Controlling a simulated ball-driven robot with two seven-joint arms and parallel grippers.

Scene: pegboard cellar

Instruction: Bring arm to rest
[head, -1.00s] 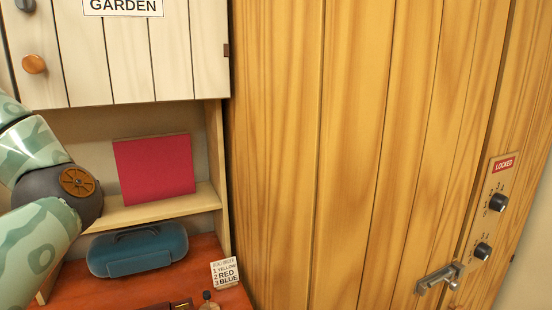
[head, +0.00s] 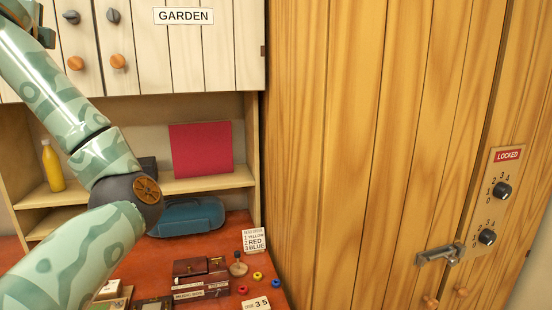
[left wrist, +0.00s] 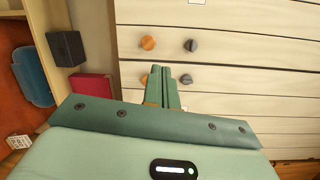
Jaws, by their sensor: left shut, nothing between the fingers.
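My left arm (head: 60,90) comes in from the left in the head view, bends at a dark elbow, and its forearm rises to the upper left corner. Its fingers cannot be made out there. In the left wrist view my left gripper (left wrist: 163,76) is shut and empty. Its fingers point towards the pale plank cabinet doors (left wrist: 250,52), in front of the knobs; whether they touch anything I cannot tell. My right gripper is in neither view.
Below the GARDEN cabinet (head: 215,60) are a red panel (head: 203,150), a yellow bottle (head: 52,168) and a blue case (head: 195,218). Small items crowd the red desk top (head: 225,222). A wooden door (head: 350,150) with a LOCKED panel (head: 507,155) fills the right.

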